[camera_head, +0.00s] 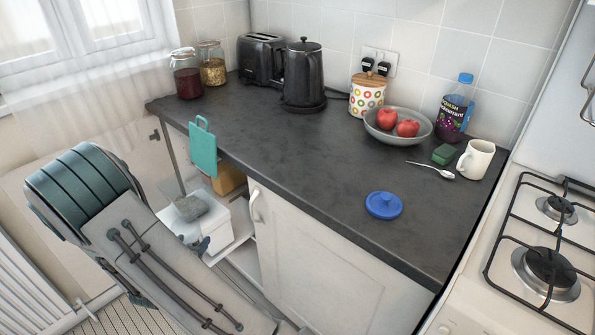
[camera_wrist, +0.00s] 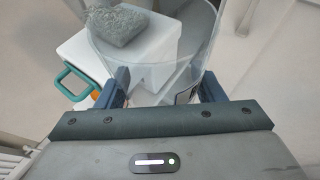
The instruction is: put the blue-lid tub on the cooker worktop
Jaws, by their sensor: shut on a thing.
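A clear, see-through tub (camera_wrist: 190,45) is between the two blue fingers of my gripper (camera_wrist: 162,86) in the wrist view. My gripper is shut on it. No lid shows on the tub. A round blue lid (camera_head: 384,205) lies apart from it, flat on the dark worktop (camera_head: 300,150) near the front edge in the head view. The gas cooker (camera_head: 463,310) stands at the right end of this worktop. In the head view my arm is at the lower left, below worktop height, and mostly hides my gripper; the tub cannot be made out clearly there.
A white box (camera_head: 238,222) with a grey woolly pad (camera_head: 190,207) on it stands under the worktop. A teal board (camera_head: 203,150) hangs at the worktop's front edge. A fruit bowl (camera_head: 398,127), spoon (camera_head: 433,169), green sponge (camera_head: 444,154) and mug (camera_head: 476,159) stand behind the lid. The worktop's middle is clear.

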